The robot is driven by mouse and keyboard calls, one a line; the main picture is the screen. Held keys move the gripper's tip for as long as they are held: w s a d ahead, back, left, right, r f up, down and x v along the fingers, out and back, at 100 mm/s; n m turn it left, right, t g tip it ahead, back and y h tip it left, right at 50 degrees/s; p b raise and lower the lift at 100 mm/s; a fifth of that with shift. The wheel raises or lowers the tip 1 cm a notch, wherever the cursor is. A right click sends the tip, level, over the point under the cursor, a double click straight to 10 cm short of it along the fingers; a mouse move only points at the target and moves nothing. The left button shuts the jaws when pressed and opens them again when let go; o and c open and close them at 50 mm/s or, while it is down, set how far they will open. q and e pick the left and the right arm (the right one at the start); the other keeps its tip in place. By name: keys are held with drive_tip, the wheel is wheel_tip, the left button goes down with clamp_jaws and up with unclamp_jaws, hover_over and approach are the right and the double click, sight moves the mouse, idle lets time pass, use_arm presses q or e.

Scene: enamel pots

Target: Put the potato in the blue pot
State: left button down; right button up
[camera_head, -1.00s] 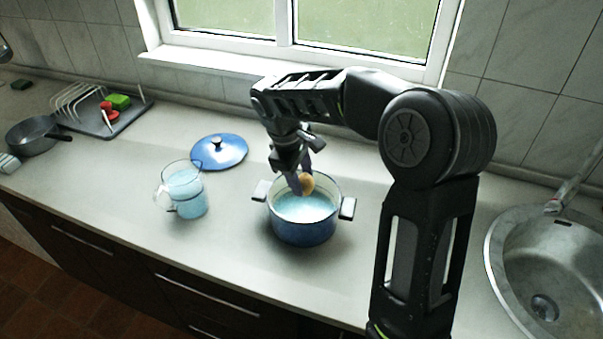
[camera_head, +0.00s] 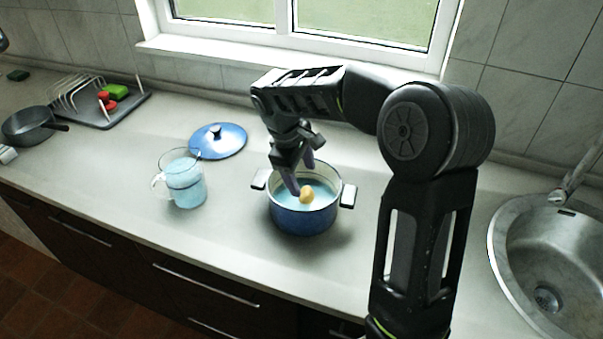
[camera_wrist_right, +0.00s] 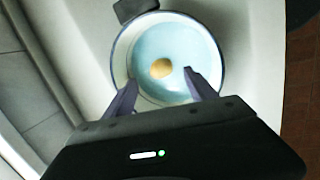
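The blue pot (camera_head: 303,217) stands on the counter with its lid off and light blue liquid inside; it also shows in the right wrist view (camera_wrist_right: 205,55). The potato (camera_head: 307,194) is inside the pot at the liquid, and the wrist view shows it (camera_wrist_right: 161,68) surrounded by the liquid. My right gripper (camera_head: 302,180) is over the pot with its fingers apart. In the wrist view its fingertips (camera_wrist_right: 161,80) are spread wide, with clear room on both sides of the potato. My left gripper is not in view.
The blue lid (camera_head: 219,141) lies on the counter behind a glass jug (camera_head: 185,188) of blue liquid. A dish rack (camera_head: 98,100), a grey saucepan (camera_head: 27,126) and a sink (camera_head: 560,265) are further off. The counter between the jug and pot is clear.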

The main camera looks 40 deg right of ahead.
idle(0.6)
drive_tip(key=d+p+v, duration=0.1)
drive_tip(key=p+v, duration=0.4)
drive_tip(key=v, duration=0.1)
drive_tip(key=shift+d+r+p, duration=0.25)
drive_tip(key=shift+r+p, duration=0.05)
drive_tip(key=shift+r, duration=0.3)
